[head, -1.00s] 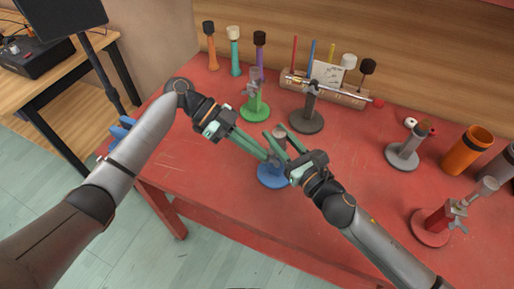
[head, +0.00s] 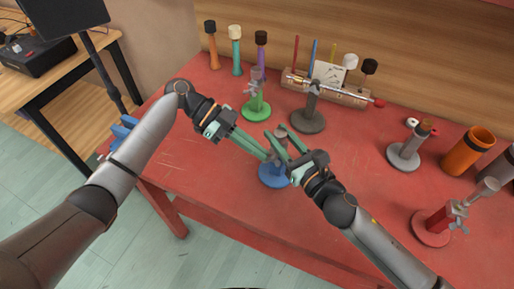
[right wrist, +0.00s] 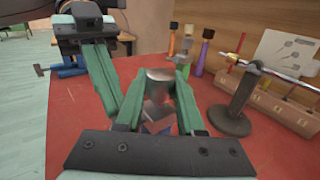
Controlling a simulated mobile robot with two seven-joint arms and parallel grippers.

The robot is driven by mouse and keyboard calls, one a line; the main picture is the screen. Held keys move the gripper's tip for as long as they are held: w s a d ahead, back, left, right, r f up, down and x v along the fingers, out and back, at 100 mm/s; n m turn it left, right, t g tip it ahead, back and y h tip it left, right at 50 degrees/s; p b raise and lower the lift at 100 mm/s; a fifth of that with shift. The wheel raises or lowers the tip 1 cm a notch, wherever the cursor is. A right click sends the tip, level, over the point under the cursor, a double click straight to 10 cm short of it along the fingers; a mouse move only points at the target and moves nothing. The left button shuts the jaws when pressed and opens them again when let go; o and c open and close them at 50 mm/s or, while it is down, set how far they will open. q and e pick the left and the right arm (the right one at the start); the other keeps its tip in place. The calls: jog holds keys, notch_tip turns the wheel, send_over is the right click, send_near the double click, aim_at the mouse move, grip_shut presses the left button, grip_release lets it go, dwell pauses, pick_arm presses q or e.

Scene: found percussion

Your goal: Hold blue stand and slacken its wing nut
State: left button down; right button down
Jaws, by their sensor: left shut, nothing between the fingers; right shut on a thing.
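The blue stand (head: 274,178) is upright near the table's front edge, with a round blue base and a grey upper part. My right gripper (head: 277,138) is shut on the stand's upper part. In the right wrist view its fingers lie on either side of the grey metal top (right wrist: 158,80). My left gripper (head: 264,156) is shut and empty, its fingertips close beside the stand. In the right wrist view its green fingers (right wrist: 104,82) reach toward the stand from the left. The wing nut is hidden by the fingers, and I cannot tell whether the left fingertips touch it.
A green stand (head: 257,106) and a dark stand (head: 308,121) bearing a metal rod are behind. A grey stand (head: 403,157), an orange cup (head: 467,151) and a red stand (head: 431,228) are to the right. The red table (head: 200,150) is bare around the blue stand.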

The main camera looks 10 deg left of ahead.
pick_arm(q)
jog(key=shift+a+f, duration=0.25)
jog(key=shift+f, duration=0.45)
jog(key=shift+w+f, duration=0.1)
jog(key=shift+f, duration=1.15)
jog(key=shift+r, duration=0.2)
